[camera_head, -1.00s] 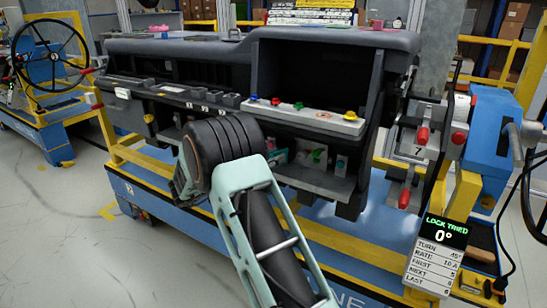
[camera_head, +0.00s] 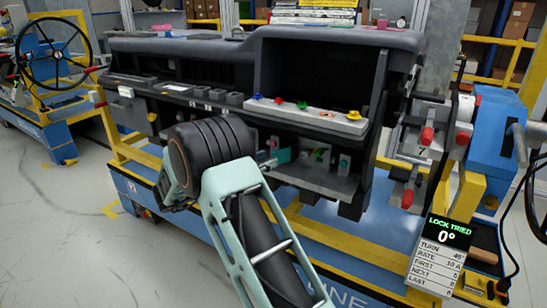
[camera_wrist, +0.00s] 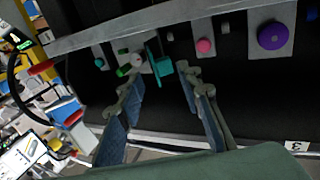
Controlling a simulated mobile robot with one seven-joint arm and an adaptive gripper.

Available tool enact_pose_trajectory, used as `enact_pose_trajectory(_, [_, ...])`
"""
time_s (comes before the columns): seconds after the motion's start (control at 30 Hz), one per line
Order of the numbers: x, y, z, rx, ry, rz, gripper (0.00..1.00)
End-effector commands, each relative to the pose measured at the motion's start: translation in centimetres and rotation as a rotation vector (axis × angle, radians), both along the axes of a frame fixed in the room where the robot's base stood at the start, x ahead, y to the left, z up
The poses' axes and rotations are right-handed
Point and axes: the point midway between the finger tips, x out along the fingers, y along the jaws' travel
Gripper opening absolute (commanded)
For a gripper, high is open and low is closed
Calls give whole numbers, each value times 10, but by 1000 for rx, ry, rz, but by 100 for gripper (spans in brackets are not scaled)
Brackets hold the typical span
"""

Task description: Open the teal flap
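The teal flap (camera_wrist: 159,62) shows in the wrist view, standing out from a pale plate on the dark lower recess. A teal patch in the head view (camera_head: 283,155), just right of my wrist, looks like the same flap. My gripper (camera_wrist: 160,86) is open in the wrist view. Its two blue-padded fingers are spread, with the flap ahead, between the fingertips in the picture. I see nothing held, and contact with the flap cannot be told. In the head view my own arm hides most of the gripper.
The dashboard module (camera_head: 160,42) stands on a blue and yellow stand. A shelf with coloured knobs (camera_head: 312,116) lies above the recess. In the wrist view, a pink knob (camera_wrist: 205,46) and a purple disc (camera_wrist: 272,36) sit right of the flap. The floor at left is clear.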

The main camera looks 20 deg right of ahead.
Motion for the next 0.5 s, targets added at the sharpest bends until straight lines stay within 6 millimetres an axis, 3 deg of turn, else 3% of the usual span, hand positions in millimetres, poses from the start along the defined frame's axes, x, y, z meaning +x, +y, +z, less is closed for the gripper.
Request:
enact_pose_trajectory(0.2, [-11,45,0,2,0,4,33])
enact_pose_trajectory(0.5, [-19,70,0,0,0,1,33])
